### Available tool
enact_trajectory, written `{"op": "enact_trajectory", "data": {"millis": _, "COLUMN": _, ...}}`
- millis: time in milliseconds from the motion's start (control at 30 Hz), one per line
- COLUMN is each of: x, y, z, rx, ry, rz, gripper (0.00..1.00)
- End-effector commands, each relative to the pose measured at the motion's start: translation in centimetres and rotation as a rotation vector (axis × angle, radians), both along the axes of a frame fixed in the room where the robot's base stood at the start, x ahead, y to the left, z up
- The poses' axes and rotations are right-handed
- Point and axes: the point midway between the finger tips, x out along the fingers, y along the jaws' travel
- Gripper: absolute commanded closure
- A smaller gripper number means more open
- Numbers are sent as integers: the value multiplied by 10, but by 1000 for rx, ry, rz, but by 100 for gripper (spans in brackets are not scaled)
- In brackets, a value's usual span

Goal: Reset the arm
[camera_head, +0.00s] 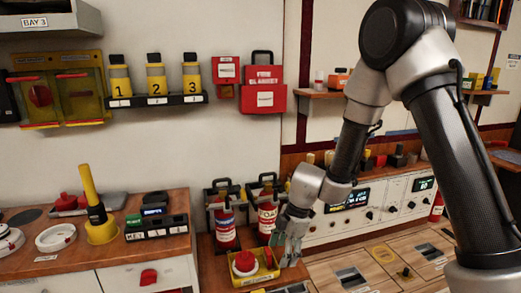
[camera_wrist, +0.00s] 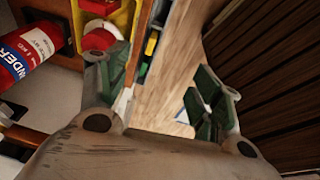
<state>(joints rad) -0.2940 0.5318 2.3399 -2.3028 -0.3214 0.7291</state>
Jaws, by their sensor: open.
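My arm reaches from the right side of the head view down toward the middle, with its elbow raised high and bent. My gripper (camera_head: 287,248) points down at the right side of a yellow tray (camera_head: 262,279) that holds a red-and-white round item (camera_head: 244,262).
Two red fire extinguishers (camera_head: 224,226) (camera_head: 267,216) stand just behind my gripper. A white control panel (camera_head: 385,205) with knobs is to the right. A wooden-topped cabinet (camera_head: 70,262) with a yellow-handled tool (camera_head: 92,200) is at the left.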

Motion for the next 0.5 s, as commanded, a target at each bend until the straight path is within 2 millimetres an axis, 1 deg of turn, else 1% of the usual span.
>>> {"op": "enact_trajectory", "data": {"millis": 167, "x": 25, "y": -10, "z": 0, "rx": -26, "ry": -79, "rz": -47, "gripper": 35}}
{"op": "enact_trajectory", "data": {"millis": 267, "x": 39, "y": -20, "z": -1, "rx": -48, "ry": -122, "rz": -92, "gripper": 35}}
{"op": "enact_trajectory", "data": {"millis": 367, "x": 56, "y": -35, "z": 0, "rx": -81, "ry": -169, "rz": -157, "gripper": 35}}
{"op": "enact_trajectory", "data": {"millis": 467, "x": 75, "y": -57, "z": 10, "rx": -125, "ry": -229, "rz": -245, "gripper": 35}}
{"op": "enact_trajectory", "data": {"millis": 500, "x": 82, "y": -68, "z": 16, "rx": -146, "ry": -254, "rz": -288, "gripper": 35}}
